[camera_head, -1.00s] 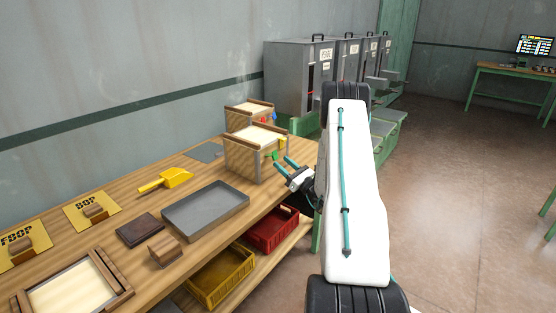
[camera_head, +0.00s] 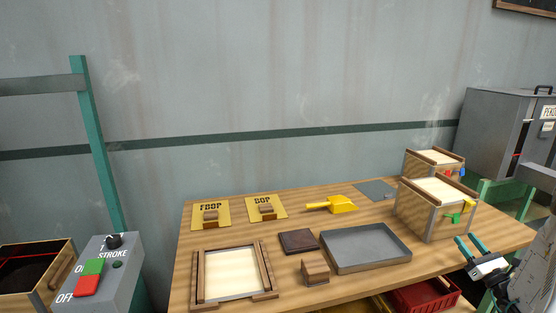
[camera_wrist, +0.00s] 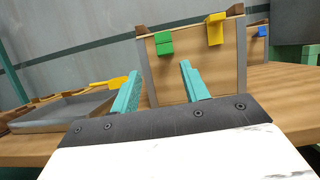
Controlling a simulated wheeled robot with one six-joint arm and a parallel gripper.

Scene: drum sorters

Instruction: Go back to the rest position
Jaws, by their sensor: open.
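My gripper (camera_head: 468,248) is at the right of the head view, by the right front edge of the wooden workbench (camera_head: 360,288). Its two teal fingers are apart and nothing is between them. In the wrist view my gripper (camera_wrist: 160,88) points at a wooden box (camera_wrist: 206,78) with a green block (camera_wrist: 164,43) and a yellow block (camera_wrist: 216,28) on its face. The same box shows in the head view (camera_head: 425,216), with a pale top, just left of and beyond the fingers. I cannot tell the exact gap to it.
A grey tray (camera_head: 365,262), a yellow scoop (camera_head: 338,204), a dark slab (camera_head: 299,241) and a wooden block (camera_head: 316,271) lie on the bench. A framed pale panel (camera_head: 267,263) lies front left. A red crate (camera_head: 424,296) sits below. A control box (camera_head: 104,270) stands at left.

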